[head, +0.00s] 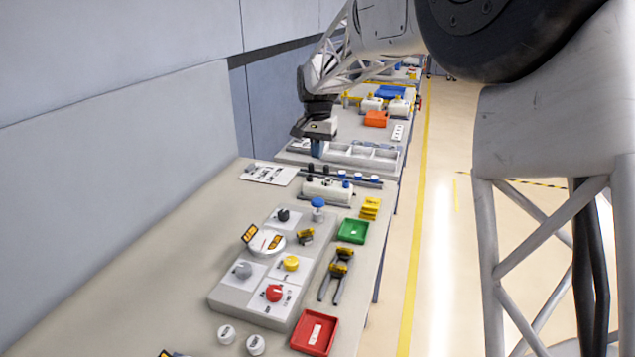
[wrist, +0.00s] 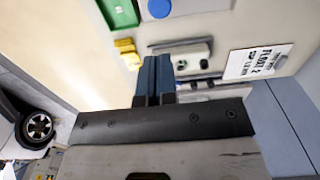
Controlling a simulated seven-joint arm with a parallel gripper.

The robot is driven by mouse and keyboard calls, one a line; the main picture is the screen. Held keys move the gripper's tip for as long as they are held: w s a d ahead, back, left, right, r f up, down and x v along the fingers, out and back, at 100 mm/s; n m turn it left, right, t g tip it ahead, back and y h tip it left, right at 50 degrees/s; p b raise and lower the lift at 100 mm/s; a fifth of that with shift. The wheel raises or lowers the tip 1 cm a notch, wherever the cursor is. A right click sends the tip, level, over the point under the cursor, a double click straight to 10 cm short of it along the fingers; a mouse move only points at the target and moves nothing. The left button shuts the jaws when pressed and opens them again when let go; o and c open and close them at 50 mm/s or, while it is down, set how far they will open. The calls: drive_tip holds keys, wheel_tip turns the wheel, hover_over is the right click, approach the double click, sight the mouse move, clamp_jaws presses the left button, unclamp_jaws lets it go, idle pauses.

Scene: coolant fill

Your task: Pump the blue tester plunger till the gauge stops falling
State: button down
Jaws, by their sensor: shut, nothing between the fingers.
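A blue-topped knob (head: 318,203), which looks like the tester plunger, stands upright at the back of the grey panel block (head: 222,300) in the head view. A blue round top (wrist: 160,8) shows at the top edge of the wrist view, partly cut off. A white round dial (head: 266,244) lies on the panel, perhaps the gauge; its reading is too small to tell. My gripper (head: 317,150) is beyond the knob, above the back of the bench and apart from the knob. Its blue fingers (wrist: 153,78) are shut and empty.
A white block with knobs (head: 327,190) sits on a rail between gripper and panel. A green tray (head: 353,231), yellow pieces (head: 370,208), black-and-yellow pliers (head: 336,274) and a red tray (head: 315,332) line the right side. The bench's left side is clear, beside the wall.

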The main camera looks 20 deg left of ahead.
sight(318, 201)
wheel_tip(318, 201, down, 14)
drive_tip(key=shift+r, duration=0.1)
idle(0.7)
drive_tip(key=shift+f, duration=1.6)
wheel_tip(318, 201, up, 14)
drive_tip(key=shift+r, duration=0.25)
drive_tip(key=shift+r, duration=0.1)
idle(1.9)
drive_tip(key=shift+r, duration=1.2)
